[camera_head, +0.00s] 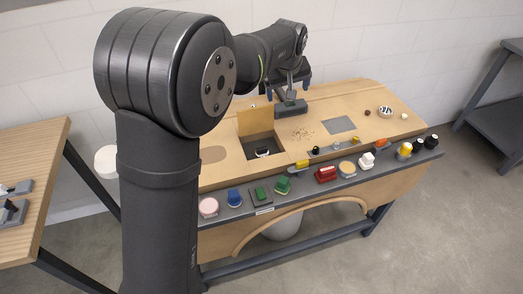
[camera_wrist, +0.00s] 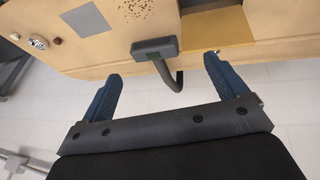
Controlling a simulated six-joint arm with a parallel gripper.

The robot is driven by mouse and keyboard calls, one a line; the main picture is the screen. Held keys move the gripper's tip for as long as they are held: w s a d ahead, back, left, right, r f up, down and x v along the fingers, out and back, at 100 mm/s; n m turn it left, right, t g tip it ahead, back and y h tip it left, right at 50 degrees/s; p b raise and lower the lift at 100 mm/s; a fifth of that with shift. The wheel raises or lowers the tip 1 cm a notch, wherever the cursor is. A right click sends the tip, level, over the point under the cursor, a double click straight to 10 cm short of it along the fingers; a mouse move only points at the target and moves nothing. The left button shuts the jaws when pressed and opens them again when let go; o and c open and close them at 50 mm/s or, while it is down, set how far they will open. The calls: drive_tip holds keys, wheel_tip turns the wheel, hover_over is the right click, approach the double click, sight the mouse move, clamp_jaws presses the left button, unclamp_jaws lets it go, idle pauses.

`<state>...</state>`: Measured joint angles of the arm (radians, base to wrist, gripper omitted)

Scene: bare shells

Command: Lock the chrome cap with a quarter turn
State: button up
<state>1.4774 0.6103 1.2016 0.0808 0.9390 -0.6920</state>
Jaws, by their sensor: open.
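A small round piece with a shiny black-and-white surface (camera_head: 385,111), which looks like the chrome cap, sits at the right end of the wooden bench top. It also shows at the upper left of the wrist view (camera_wrist: 38,43); its turned position is too small to read. My gripper (camera_head: 288,90) is at the back of the bench, well left of the cap. Its two blue fingers are spread wide and empty in the wrist view (camera_wrist: 161,68). A grey block with a bent dark bar (camera_wrist: 155,48) lies just beyond the fingertips, with no clear contact.
An open lid (camera_head: 255,121) stands over a dark recess (camera_head: 262,146) with a shiny item inside. A grey plate (camera_head: 339,124) lies between the block and the cap. A dark brown knob (camera_head: 367,113) and a cream knob (camera_head: 404,116) flank the cap. Several coloured pieces line the front shelf.

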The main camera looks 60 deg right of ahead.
sight(263, 148)
drive_tip(key=w+a+f+y, duration=0.1)
drive_tip(key=w+f, duration=0.1)
drive_tip(key=w+a+f+y, duration=0.1)
drive_tip(key=w+f, duration=0.1)
drive_tip(key=w+a+f+g+y, duration=0.1)
drive_tip(key=w+f+y, duration=0.1)
drive_tip(key=shift+a+f, duration=0.1)
drive_tip(key=shift+a, duration=0.2)
drive_tip(key=c, duration=0.5)
wheel_tip(263, 148, down, 18)
drive_tip(key=shift+w+a+r, duration=0.1)
drive_tip(key=shift+a+r, duration=0.05)
drive_tip(key=shift+r, duration=0.1)
drive_tip(key=shift+c, duration=0.2)
drive_tip(key=shift+c, duration=0.2)
drive_tip(key=c, duration=0.9)
